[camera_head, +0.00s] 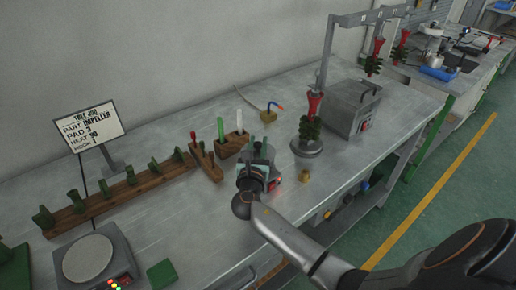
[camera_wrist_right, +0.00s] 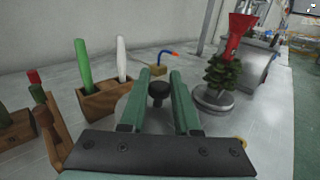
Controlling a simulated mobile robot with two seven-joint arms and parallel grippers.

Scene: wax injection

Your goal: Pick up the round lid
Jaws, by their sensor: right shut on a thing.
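The round lid is a grey disc (camera_wrist_right: 150,112) with a black knob (camera_wrist_right: 158,90), seen between and behind the fingers in the right wrist view. My right gripper (camera_wrist_right: 162,98) has its green fingers on either side of the knob and is shut on it. In the head view my right gripper (camera_head: 259,165) is over the middle of the bench, and it hides most or all of the lid. I cannot tell whether the lid is clear of what is under it. My left gripper is not in view.
A wooden block (camera_head: 232,144) with green and white tools stands close behind my gripper. A red-topped dark tree (camera_head: 310,127) on a round base and a grey machine (camera_head: 353,108) stand right. A small brass piece (camera_head: 305,176) is nearby. A scale (camera_head: 88,257) sits front left.

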